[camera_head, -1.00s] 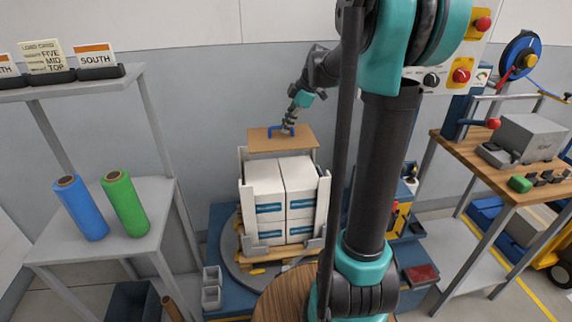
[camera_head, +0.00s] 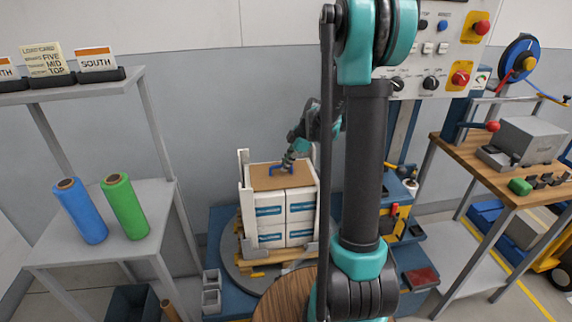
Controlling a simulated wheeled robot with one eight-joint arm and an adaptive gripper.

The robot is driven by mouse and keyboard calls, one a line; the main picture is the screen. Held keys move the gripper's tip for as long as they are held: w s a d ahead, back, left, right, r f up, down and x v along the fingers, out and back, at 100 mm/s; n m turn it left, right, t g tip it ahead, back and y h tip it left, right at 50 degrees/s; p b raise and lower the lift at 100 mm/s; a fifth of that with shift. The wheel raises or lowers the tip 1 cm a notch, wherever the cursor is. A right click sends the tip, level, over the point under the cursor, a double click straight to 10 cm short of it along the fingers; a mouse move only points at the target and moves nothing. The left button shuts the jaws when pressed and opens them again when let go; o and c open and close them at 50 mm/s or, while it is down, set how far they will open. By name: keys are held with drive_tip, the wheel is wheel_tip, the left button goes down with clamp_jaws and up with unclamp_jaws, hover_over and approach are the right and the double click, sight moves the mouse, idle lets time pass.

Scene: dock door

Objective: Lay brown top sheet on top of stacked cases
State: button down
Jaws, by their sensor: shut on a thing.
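The brown top sheet (camera_head: 268,180) is flat and level at the top of the stacked white cases (camera_head: 270,208). It covers most of their top between the white corner posts (camera_head: 243,178). I cannot tell whether it rests on the cases or is just above them. A blue handle (camera_head: 280,169) stands on the sheet. My gripper (camera_head: 287,162) is over the sheet, shut on this handle. The fingertips are small and partly hidden. The cases have blue labels and stand on a wooden pallet (camera_head: 254,257).
The pallet sits on a round grey turntable (camera_head: 237,269). A grey shelf (camera_head: 150,215) with blue and green rolls (camera_head: 124,206) is at left. A control panel (camera_head: 433,60) and a wooden workbench (camera_head: 470,149) are at right. A grey wall is behind the stack.

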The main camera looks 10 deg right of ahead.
drive_tip(key=c, duration=1.6)
unclamp_jaws()
drive_tip(key=shift+f, duration=0.1)
drive_tip(key=v, duration=1.2)
drive_tip(key=s+f+m+h, duration=0.1)
drive_tip(key=s+f+m, duration=0.3)
drive_tip(key=s+m, duration=0.2)
drive_tip(key=s+f+m+t+h, duration=0.1)
drive_tip(key=s+f+m, duration=0.3)
drive_tip(key=s, duration=0.6)
drive_tip(key=s+f+m+t+h, duration=0.1)
drive_tip(key=s+f+m, duration=0.3)
drive_tip(key=s+m, duration=0.4)
drive_tip(key=shift+s+a+h, duration=0.3)
drive_tip(key=shift+s+h, duration=0.15)
drive_tip(key=shift+h, duration=0.35)
